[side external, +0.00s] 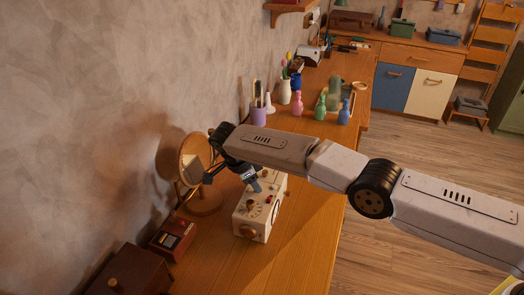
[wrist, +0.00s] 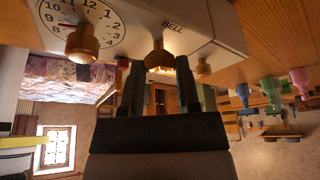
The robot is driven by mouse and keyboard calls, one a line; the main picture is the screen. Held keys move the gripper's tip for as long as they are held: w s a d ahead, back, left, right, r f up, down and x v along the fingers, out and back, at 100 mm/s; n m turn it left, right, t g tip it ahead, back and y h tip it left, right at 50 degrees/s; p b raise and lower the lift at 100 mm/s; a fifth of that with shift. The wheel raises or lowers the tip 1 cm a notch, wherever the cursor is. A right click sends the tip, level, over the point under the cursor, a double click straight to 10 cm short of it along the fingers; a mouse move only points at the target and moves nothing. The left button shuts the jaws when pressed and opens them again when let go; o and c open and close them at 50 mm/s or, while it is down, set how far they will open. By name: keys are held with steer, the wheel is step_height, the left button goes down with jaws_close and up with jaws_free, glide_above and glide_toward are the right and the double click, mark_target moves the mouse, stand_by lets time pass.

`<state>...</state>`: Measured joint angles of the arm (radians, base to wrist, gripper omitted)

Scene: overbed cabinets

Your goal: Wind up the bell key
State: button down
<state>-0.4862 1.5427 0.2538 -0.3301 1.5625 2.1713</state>
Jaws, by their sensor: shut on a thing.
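A white clock box (side external: 246,222) stands on the wooden desk, below my gripper (side external: 254,184). In the wrist view the clock (wrist: 195,22) shows a round numbered dial and the word BELL. The bell key (wrist: 158,56), a wooden knob beside that word, sits between the fingertips of my gripper (wrist: 160,74), which is shut on it. A second wooden knob (wrist: 82,44) stands out from the dial, and a smaller one (wrist: 203,67) is on the other side of the bell key. In the side view the fingers hide the bell key.
A round mirror (side external: 196,158) stands close behind the clock, near my wrist. A red box (side external: 172,238) is to the left. A purple cup (side external: 258,115) and small bottles (side external: 320,107) stand farther back. The desk front (side external: 285,245) is clear.

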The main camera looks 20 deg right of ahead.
steer(key=shift+c, duration=1.6)
jaws_free()
steer(key=shift+a, duration=0.1)
steer(key=shift+r, duration=0.15)
steer(key=shift+r, duration=1.45)
steer(key=s+d+r, duration=0.2)
steer(key=s+r, duration=0.3)
steer(key=s, duration=0.1)
steer(key=s+d+r, duration=0.2)
steer(key=s+r, duration=0.2)
steer(key=s, duration=0.3)
steer(key=shift+d+r, duration=0.35)
steer(key=shift+s, duration=0.15)
